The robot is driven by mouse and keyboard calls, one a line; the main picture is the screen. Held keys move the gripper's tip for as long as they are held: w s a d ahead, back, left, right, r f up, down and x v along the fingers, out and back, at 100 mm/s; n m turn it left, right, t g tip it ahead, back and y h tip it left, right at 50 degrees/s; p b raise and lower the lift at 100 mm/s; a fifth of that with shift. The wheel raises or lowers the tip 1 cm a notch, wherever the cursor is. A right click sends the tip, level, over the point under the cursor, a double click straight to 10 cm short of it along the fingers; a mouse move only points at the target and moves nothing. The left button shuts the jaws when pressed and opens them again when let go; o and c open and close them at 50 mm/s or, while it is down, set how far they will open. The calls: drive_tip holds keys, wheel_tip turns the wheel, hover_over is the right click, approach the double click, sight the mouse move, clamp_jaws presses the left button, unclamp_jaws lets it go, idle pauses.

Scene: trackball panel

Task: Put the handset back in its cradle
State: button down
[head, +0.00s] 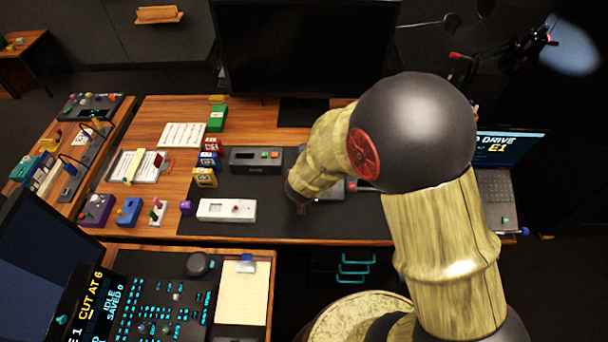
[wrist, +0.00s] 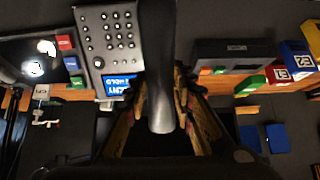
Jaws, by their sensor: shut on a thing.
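The dark grey handset (wrist: 159,50) stands large and upright in the middle of the wrist view, between the fingers of my gripper (wrist: 162,103), which is shut on it. The phone base (wrist: 111,40), a grey panel with a keypad and a lit blue display, lies left of the handset in the wrist view. The cradle cannot be made out; the handset covers the area beside the keypad. In the head view my gripper (head: 300,204) is low over the dark desk mat, and my arm hides most of the phone. I cannot tell the gap between handset and base.
A dark grey box with buttons (head: 257,159) and a white box (head: 227,210) sit left of my gripper on the mat (head: 270,188). Several coloured blocks stand farther left. A monitor (head: 305,48) is behind, and a laptop (head: 495,185) is at right.

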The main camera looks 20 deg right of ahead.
drive_tip(key=shift+b+x, duration=1.1)
drive_tip(key=shift+x, duration=1.45)
drive_tip(key=shift+w+d+f, duration=0.15)
drive_tip(key=shift+w+f, duration=0.3)
drive_tip(key=shift+f, duration=0.1)
drive_tip(key=shift+w+d+f, duration=0.1)
drive_tip(key=shift+w+f, duration=0.1)
drive_tip(key=shift+f, duration=0.1)
drive_tip(key=c, duration=1.4)
unclamp_jaws()
drive_tip(key=v, duration=1.2)
